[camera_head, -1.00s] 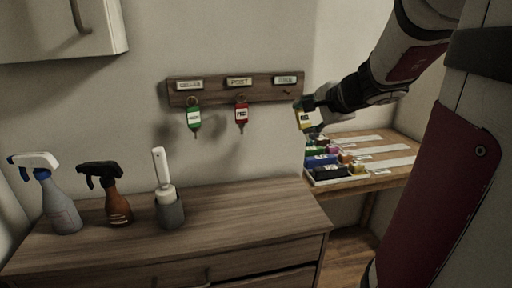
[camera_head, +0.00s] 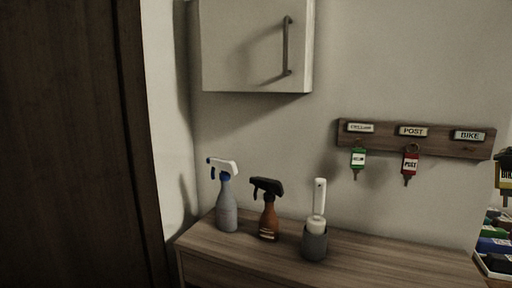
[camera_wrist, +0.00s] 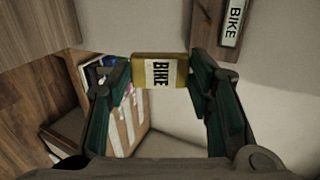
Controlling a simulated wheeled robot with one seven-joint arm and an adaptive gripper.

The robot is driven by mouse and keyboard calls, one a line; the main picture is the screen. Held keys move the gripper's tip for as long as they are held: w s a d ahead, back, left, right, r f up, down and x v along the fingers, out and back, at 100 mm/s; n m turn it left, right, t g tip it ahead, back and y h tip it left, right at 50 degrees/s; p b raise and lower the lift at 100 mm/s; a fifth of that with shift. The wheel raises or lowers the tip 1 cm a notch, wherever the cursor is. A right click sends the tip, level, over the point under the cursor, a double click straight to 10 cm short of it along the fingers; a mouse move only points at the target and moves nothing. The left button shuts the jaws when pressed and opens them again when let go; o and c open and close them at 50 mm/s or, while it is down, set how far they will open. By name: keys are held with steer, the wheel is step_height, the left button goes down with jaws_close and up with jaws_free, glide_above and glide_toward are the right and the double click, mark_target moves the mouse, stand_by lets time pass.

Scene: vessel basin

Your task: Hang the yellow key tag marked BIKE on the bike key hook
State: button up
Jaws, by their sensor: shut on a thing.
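The yellow key tag (camera_wrist: 145,71) shows its BIKE label in the wrist view, held between the fingertips of my gripper (camera_wrist: 160,73). The tag (camera_head: 505,178) is cut off by the right edge in the head view. The wooden key rack (camera_head: 405,144) is on the wall, with the BIKE plate (camera_head: 469,135) at its right end. That plate also shows at the top of the wrist view (camera_wrist: 233,20). The tag is apart from the rack, lower and to its right in the head view.
A green tag (camera_head: 358,159) hangs under the left plate and a red tag (camera_head: 410,162) under POST. Below, two spray bottles (camera_head: 227,205) (camera_head: 268,212) and a brush in a grey holder (camera_head: 315,242) stand on the dresser (camera_head: 375,258). A wall cabinet (camera_head: 250,45) is above.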

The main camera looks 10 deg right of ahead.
steer(key=r+b+x, duration=0.1)
steer(key=x, duration=0.5)
steer(key=shift+w+d+b, duration=0.3)
steer(key=shift+w+d, duration=0.05)
steer(key=shift+w, duration=0.2)
steer(key=shift+f, duration=0.1)
stand_by(0.3)
stand_by(0.6)
steer(key=o, duration=1.6)
